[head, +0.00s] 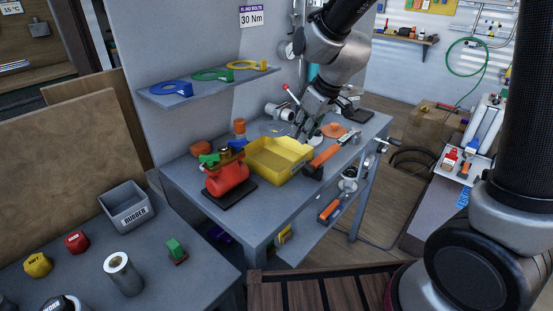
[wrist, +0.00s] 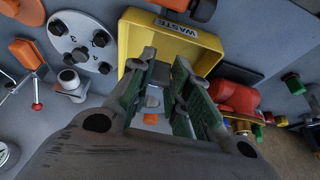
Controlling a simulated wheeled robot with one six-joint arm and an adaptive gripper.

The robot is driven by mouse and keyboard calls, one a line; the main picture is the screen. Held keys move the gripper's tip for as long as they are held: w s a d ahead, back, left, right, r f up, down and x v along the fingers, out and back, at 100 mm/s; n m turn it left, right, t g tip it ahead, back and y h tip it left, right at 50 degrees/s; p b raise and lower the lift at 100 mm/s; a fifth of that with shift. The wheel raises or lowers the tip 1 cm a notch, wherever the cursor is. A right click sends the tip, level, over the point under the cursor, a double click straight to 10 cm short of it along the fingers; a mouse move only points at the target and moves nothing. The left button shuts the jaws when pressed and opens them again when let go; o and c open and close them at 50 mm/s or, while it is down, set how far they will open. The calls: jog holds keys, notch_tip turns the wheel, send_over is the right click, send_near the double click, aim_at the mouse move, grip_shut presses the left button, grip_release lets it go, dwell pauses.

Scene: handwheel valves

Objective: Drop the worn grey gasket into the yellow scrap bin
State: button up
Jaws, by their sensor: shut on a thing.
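The yellow scrap bin (head: 262,165) stands open on the grey workbench in the head view. In the wrist view the yellow bin (wrist: 136,32), labelled WASTE, lies just beyond my fingers. My gripper (head: 303,124) is above the bench at the bin's back right edge in the head view. In the wrist view my gripper (wrist: 166,72) is closed down to a narrow gap. A small grey piece, which I take for the worn gasket (wrist: 153,97), shows between the fingers; they hide most of it. The head view does not show the gasket clearly.
A red valve body (head: 228,178) on a dark base stands left of the bin. An orange-handled tool (head: 322,158) lies to its right. A shelf (head: 208,86) with blue, green and yellow rings hangs behind. A grey RUBBER bin (head: 127,207) stands on the nearer left table.

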jog(key=shift+f, duration=0.15)
jog(key=o, duration=1)
jog(key=shift+c, duration=0.2)
jog(key=v, duration=1.2)
